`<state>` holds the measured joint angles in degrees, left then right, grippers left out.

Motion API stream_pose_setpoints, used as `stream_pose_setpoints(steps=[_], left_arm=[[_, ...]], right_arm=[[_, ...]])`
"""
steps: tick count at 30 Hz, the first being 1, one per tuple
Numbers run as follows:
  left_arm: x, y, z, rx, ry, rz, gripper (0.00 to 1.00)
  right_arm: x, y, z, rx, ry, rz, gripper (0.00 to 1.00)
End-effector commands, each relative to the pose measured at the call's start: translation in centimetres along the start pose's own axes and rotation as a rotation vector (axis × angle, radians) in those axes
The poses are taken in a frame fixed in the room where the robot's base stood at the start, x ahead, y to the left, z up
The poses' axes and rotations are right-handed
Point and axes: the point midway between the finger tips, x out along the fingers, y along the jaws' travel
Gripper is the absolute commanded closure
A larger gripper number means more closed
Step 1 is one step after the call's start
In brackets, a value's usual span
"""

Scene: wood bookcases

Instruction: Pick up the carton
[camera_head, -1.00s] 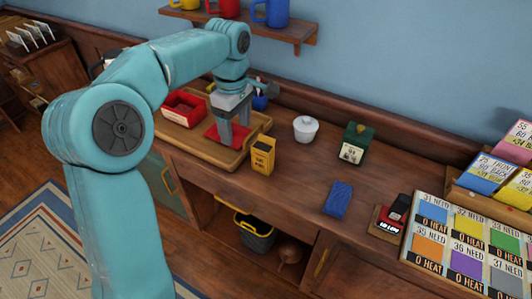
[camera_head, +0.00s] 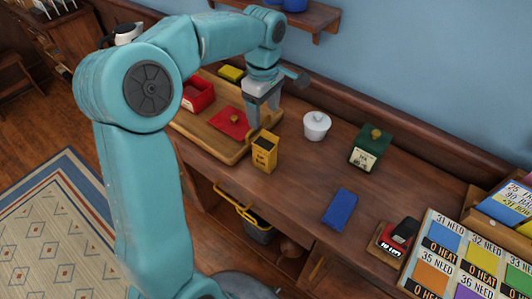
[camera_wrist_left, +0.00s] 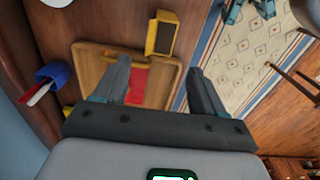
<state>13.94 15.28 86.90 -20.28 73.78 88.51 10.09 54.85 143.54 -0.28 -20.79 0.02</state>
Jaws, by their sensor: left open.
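My left gripper (camera_head: 264,113) is open, pointing down above the tray's right end, a little behind the carton. In the wrist view its two fingers (camera_wrist_left: 159,66) are spread with nothing held between them. My right gripper is not seen.

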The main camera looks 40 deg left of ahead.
Motion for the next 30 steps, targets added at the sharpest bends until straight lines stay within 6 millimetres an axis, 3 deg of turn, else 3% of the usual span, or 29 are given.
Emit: stream_pose_setpoints(steps=[3,9,14,23,30], left_arm=[[3.1,-0.3,0.0,0.000,-0.001,-0.006,0.30],[6.4,-0.3,0.0,0.001,0.000,-0.003,0.30],[7.4,-0.3,0.1,0.001,0.000,-0.002,0.30],[11.7,-0.7,0.5,0.000,-0.001,-0.003,0.30],[12.3,-0.6,0.5,0.001,0.000,0.000,0.30]], right_arm=[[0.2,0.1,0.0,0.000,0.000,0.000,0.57],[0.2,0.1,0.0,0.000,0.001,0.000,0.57],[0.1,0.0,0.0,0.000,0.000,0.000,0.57],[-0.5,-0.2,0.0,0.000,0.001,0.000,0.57],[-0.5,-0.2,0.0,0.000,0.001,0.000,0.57]])
